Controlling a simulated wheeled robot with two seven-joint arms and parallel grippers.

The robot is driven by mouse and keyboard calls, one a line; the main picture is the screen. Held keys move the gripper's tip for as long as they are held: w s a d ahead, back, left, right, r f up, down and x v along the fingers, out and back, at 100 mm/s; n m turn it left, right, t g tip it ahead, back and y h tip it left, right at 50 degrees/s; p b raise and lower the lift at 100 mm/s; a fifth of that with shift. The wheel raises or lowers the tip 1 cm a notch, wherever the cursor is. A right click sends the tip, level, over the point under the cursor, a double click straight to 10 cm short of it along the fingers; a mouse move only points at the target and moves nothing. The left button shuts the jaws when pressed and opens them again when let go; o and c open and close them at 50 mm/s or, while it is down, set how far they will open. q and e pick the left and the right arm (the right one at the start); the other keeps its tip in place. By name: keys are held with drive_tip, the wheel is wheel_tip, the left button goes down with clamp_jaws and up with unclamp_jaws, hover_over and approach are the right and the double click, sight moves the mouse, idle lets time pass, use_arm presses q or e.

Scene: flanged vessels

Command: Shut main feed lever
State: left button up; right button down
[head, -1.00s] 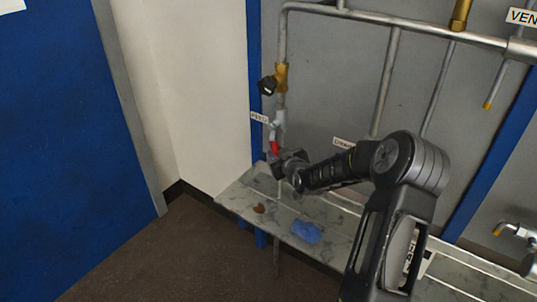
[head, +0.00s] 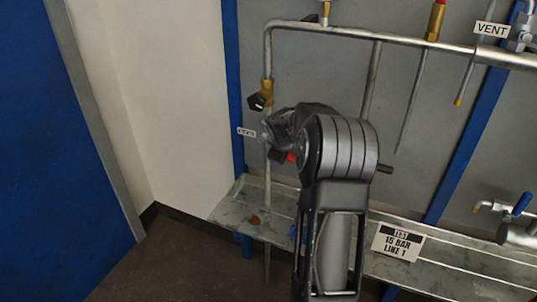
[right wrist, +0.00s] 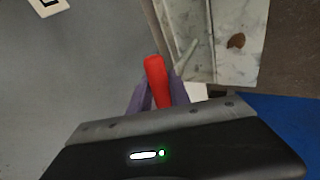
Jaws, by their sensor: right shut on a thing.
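The red feed lever (head: 291,158) shows as a small patch below my gripper in the head view, to the right of the vertical pipe (head: 268,185). The feed label (head: 246,132) is left of that pipe. My right gripper (head: 283,148) is at the lever, and its arm hides the lever's valve body. In the right wrist view the red handle (right wrist: 155,75) stands between the purple-grey fingers of my right gripper (right wrist: 160,97), which are shut on it. My left gripper is not in view.
A brass valve with a black knob (head: 261,99) sits on the pipe just above. A grey ledge (head: 234,228) runs below, with a brown stain (head: 253,220). A test sign (head: 398,242) stands on the ledge at right. The vent label (head: 491,29) is upper right.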

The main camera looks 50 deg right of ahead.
drive_tip(key=shift+s+r+n+g+h+p, duration=0.1)
drive_tip(key=shift+r+n+g+h+p, duration=0.4)
drive_tip(key=shift+r+g, duration=0.65)
drive_tip(key=shift+f, duration=0.1)
drive_tip(key=c, duration=1.2)
unclamp_jaws()
drive_tip(key=b+v, duration=0.1)
drive_tip(key=v, duration=0.6)
drive_tip(key=shift+r+b, duration=0.3)
drive_tip(key=shift+r, duration=0.05)
drive_tip(key=shift+a, duration=0.1)
